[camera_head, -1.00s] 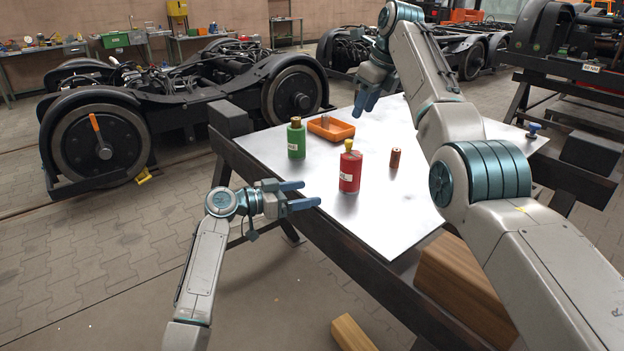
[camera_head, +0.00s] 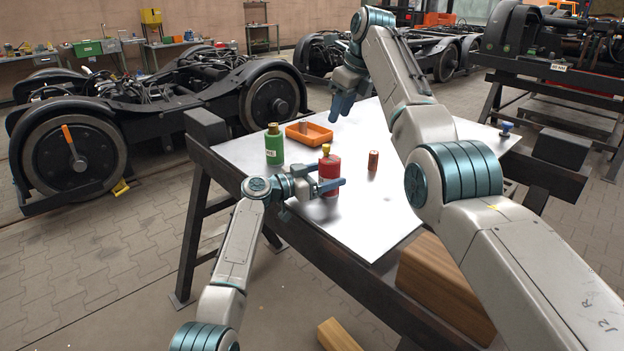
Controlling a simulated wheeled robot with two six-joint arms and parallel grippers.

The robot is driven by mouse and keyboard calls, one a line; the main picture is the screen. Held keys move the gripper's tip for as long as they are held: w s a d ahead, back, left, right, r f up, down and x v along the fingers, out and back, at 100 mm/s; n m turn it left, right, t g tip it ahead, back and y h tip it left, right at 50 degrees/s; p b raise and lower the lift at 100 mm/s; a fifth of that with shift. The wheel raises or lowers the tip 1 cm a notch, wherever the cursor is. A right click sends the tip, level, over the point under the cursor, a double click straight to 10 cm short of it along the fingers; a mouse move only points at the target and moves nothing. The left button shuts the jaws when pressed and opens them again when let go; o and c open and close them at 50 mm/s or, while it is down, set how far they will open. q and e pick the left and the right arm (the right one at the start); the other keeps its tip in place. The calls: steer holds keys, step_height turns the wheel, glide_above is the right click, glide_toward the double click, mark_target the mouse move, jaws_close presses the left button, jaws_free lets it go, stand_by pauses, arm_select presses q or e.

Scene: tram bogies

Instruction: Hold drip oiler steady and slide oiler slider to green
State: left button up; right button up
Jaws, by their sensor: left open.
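A red bottle with a yellow top (camera_head: 329,164) stands upright on the metal-topped table. A green bottle (camera_head: 274,147) with a brownish cap stands to its left, farther back. No part labelled as a slider can be made out, and I cannot tell for sure which item is the drip oiler. My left gripper (camera_head: 329,178) is open at the red bottle. One finger crosses in front of its lower part; whether they touch is unclear. My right gripper (camera_head: 342,106) hangs above the table's far part, fingers down, with nothing visible in it; its opening is unclear.
An orange tray (camera_head: 309,139) lies behind the bottles. A small copper-coloured cylinder (camera_head: 373,161) stands right of the red bottle. A blue knob-like item (camera_head: 506,127) is at the table's far right. The metal tabletop (camera_head: 352,222) is clear in front. Bogies stand behind.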

arm_select(q)
steer(key=shift+w+d, duration=0.2)
steer(key=shift+d, duration=0.15)
steer(key=shift+c, duration=0.3)
